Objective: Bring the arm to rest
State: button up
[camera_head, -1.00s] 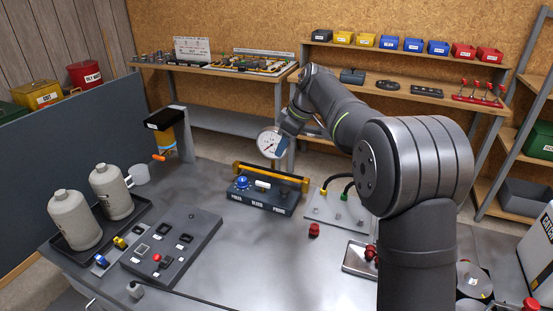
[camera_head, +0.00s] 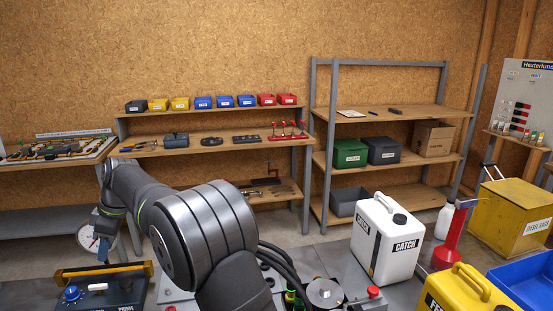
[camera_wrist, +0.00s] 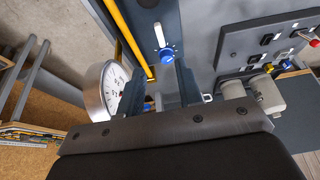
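My gripper (camera_wrist: 160,90) is open in the wrist view, its two dark fingers apart with nothing visible between them. In the head view its tips are hidden behind the arm and a round white-faced gauge (camera_head: 88,237). In the wrist view the gauge (camera_wrist: 111,91) stands just beyond the left finger; I cannot tell whether they touch. Below in the head view is a dark box (camera_head: 110,294) with a blue knob (camera_head: 72,293) and a yellow bar (camera_head: 105,272). The knob (camera_wrist: 167,55) also shows ahead of the fingers in the wrist view.
A white can (camera_head: 387,238), a red funnel-like item (camera_head: 449,245) and a yellow can (camera_head: 465,293) stand at the right. Wooden shelves (camera_head: 395,155) and a row of small bins (camera_head: 225,102) line the back wall. In the wrist view a dark panel (camera_wrist: 270,42) lies at right.

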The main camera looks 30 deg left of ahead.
aim_at(99, 285)
jog(key=x, duration=1.2)
jog(key=shift+r, duration=0.1)
